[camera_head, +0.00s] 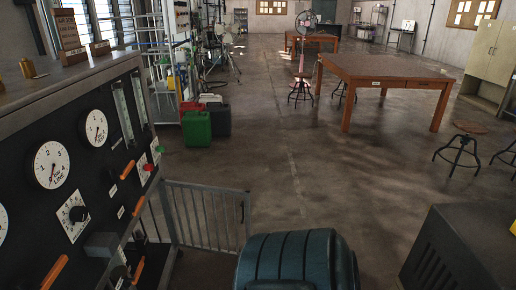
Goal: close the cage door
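A low grey metal barred panel (206,217), which looks like the cage door, stands upright at the bottom centre-left of the head view. Its left edge is near the end of the dark control panel, and its right post is close to a teal ribbed rounded body. I cannot tell which side its hinge or latch is on, or whether it is open or shut. Its lower part runs down toward the frame's bottom edge. Neither of my grippers shows in this view.
The control panel (100,190) with dials and orange handles fills the left. The teal ribbed body (297,262) stands at the bottom centre, and a dark box (465,245) at bottom right. Green (197,129) and dark bins stand beyond. Open floor (300,180) lies past the barred panel.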

